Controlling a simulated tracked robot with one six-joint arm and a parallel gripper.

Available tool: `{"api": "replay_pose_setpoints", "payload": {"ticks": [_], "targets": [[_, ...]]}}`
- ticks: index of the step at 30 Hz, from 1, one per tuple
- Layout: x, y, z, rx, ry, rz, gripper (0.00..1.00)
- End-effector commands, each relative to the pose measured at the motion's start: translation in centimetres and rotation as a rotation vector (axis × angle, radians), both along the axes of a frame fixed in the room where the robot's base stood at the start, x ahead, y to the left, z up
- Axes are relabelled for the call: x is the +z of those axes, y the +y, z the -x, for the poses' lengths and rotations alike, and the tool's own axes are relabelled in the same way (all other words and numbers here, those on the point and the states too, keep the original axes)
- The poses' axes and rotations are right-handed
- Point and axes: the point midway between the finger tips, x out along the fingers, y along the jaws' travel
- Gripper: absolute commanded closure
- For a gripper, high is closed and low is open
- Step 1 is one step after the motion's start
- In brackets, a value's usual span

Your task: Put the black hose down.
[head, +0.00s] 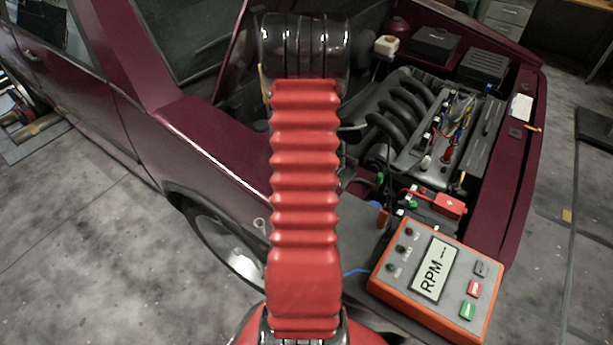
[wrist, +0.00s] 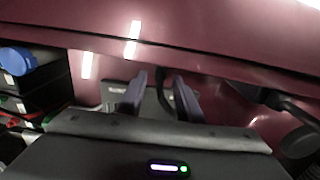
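My gripper (wrist: 160,76) shows in the wrist view with its two purple-grey fingers apart. A thin black hose (wrist: 160,92) runs between the fingers. A gap shows between it and the left finger, and I cannot clearly make out contact on the right side. In the head view my red bellows arm hides my gripper and whatever lies between its fingers. Dark red car bodywork (wrist: 90,30) lies just beyond the fingertips.
The dark red car (head: 215,130) stands with its engine bay open, with thick black engine hoses (head: 390,125) inside. A red-orange RPM box (head: 430,275) sits at the front right of my arm. A blue-capped thing (wrist: 30,60) and another black part (wrist: 295,108) flank my gripper.

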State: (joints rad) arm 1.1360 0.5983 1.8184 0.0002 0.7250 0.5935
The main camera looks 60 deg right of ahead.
Motion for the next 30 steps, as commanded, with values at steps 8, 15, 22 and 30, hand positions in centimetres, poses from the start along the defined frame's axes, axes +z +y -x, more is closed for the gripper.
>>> {"api": "replay_pose_setpoints", "payload": {"ticks": [8, 15, 22, 30], "targets": [[5.1, -0.1, -0.1, 0.0, -0.002, 0.003, 0.67], [7.9, 0.0, 0.0, 0.0, -0.001, 0.001, 0.67], [8.3, 0.0, 0.0, 0.001, 0.001, -0.001, 0.67], [8.3, 0.0, 0.0, 0.001, 0.0, 0.0, 0.67]]}}
